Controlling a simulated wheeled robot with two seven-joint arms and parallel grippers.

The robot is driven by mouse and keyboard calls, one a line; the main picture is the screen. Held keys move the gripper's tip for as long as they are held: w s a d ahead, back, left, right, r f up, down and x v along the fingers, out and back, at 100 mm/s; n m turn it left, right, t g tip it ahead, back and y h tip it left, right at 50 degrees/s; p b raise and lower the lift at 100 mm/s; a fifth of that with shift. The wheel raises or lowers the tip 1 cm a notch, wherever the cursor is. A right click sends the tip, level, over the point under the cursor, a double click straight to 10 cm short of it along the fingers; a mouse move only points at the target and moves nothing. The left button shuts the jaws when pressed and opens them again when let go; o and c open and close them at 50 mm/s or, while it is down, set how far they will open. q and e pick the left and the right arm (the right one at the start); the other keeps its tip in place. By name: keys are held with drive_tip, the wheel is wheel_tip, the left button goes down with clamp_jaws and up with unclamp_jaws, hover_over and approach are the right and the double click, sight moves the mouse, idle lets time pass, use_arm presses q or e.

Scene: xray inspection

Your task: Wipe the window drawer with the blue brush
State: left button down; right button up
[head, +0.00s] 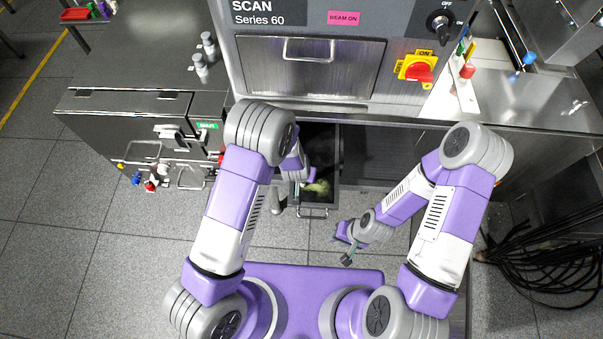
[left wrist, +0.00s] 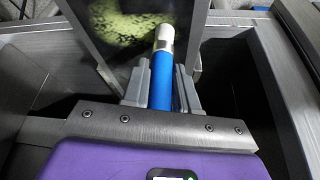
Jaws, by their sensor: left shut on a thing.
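The open window drawer (head: 334,160) juts out below the scanner's front, with a yellow-green patch (head: 319,187) inside near its front end. My left gripper (left wrist: 161,88) is shut on the blue brush (left wrist: 161,79), gripping its blue handle below a silver collar. The brush head is not clearly visible. In the left wrist view, the brush points toward a dark pane (left wrist: 125,28) with yellow-green smears; contact cannot be told. In the head view, my left arm hides much of this gripper. My right gripper (head: 345,248) hangs right of the drawer; its jaw state is unclear.
A steel cabinet (head: 110,125) with handles and small coloured knobs stands left of the drawer. The scanner above has a closed steel door (head: 310,66) and a red-yellow switch (head: 418,69). Black cables (head: 550,240) lie at the right. Floor in front is mostly clear.

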use_arm(q)
drive_tip(key=shift+d, duration=0.55)
drive_tip(key=shift+s+d, duration=0.1)
drive_tip(key=shift+d, duration=0.1)
drive_tip(key=shift+d+p, duration=0.3)
drive_tip(key=shift+d, duration=0.5)
drive_tip(key=shift+d, duration=0.9)
drive_tip(key=shift+d, duration=0.15)
drive_tip(key=shift+d+p, duration=0.35)
drive_tip(key=shift+d, duration=0.45)
drive_tip(key=shift+d, duration=0.2)
